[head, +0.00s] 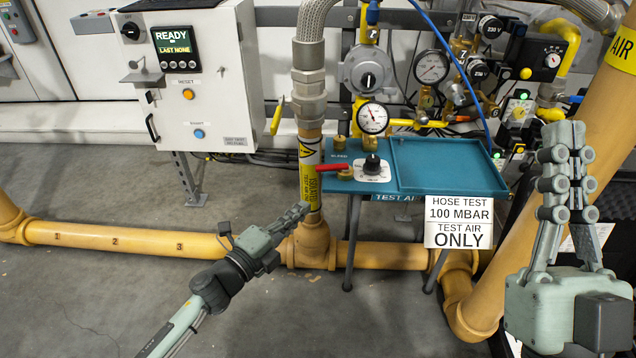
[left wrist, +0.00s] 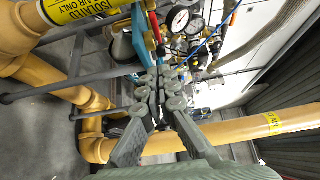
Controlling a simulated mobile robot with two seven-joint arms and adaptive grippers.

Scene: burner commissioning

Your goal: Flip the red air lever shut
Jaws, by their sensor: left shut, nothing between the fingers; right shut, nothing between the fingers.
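The red air lever (head: 332,168) lies about level at the left front of the teal test bench (head: 450,192), its handle pointing left from a brass fitting (head: 345,173). In the left wrist view the red lever (left wrist: 154,27) shows just beyond the fingertips. My left gripper (head: 304,209) is shut and empty, below and left of the lever and apart from it in the head view. Its closed fingers fill the middle of the left wrist view (left wrist: 160,85). My right gripper (head: 566,128) is shut and empty, raised at the right of the head view.
A black knob (head: 372,165) and a pressure gauge (head: 373,118) are close right of the lever. A vertical tan pipe (head: 310,190) stands just left of it. A hose test sign (head: 459,222) hangs at the bench front. The floor at left has free room beyond the low pipe.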

